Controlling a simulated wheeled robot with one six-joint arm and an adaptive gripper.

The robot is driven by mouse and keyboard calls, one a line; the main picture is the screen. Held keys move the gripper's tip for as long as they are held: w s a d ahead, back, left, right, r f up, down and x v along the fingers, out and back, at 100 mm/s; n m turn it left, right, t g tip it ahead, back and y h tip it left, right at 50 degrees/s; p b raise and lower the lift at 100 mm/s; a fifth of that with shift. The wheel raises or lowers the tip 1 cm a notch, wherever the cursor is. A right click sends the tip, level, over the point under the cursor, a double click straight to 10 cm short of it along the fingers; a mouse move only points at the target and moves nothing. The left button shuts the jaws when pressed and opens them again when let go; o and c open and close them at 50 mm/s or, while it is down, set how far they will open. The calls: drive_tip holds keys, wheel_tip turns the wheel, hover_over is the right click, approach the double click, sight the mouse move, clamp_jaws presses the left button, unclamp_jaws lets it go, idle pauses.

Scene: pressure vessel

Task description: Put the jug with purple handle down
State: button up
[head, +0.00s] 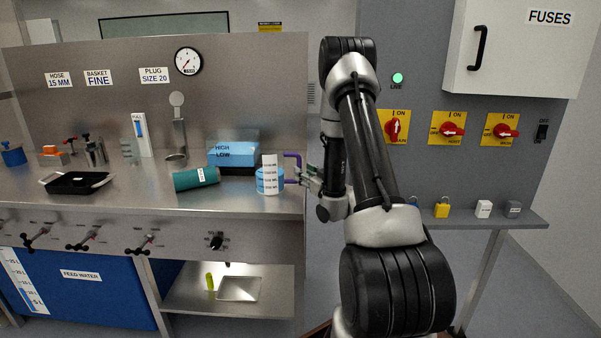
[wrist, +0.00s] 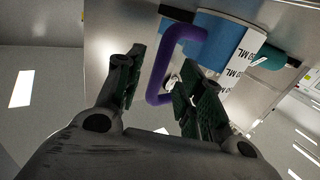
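The jug (head: 269,181) is a clear measuring jug with blue contents, a white scale label and a purple handle (head: 293,160). It appears upright on the steel bench top near the right front corner. My gripper (head: 307,176) is at its right, on the handle side. In the wrist view the purple handle (wrist: 160,72) runs between the two fingers of my gripper (wrist: 168,78). The fingers are spread, with a visible gap to the handle.
A black tray (head: 75,183) is farther left. The bench's right edge (head: 305,190) is close to the jug. A shelf with padlocks (head: 442,210) is on the right.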

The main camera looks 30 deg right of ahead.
drive_tip(key=s, duration=0.8)
drive_tip(key=s+a+r+n+g+h, duration=0.1)
drive_tip(key=a+r+g, duration=0.1)
drive_tip(key=r+g, duration=0.3)
drive_tip(key=s+a+r+g+h, duration=0.1)
drive_tip(key=s+a+r+g, duration=0.15)
drive_tip(key=r, duration=0.45)
drive_tip(key=s+a+r+g, duration=0.2)
drive_tip(key=s+a, duration=0.2)
drive_tip(key=s, duration=0.4)
drive_tip(key=s+a+r+g+y, duration=0.1)
drive_tip(key=s+a+r+g, duration=0.1)
drive_tip(key=s, duration=0.7)
drive_tip(key=s+a+r+m+g, duration=0.1)
drive_tip(key=s+a+r+g, duration=0.1)
drive_tip(key=s+a, duration=0.3)
drive_tip(key=s, duration=0.4)
drive_tip(key=shift+a+y, duration=0.3)
drive_tip(key=shift+a, duration=0.05)
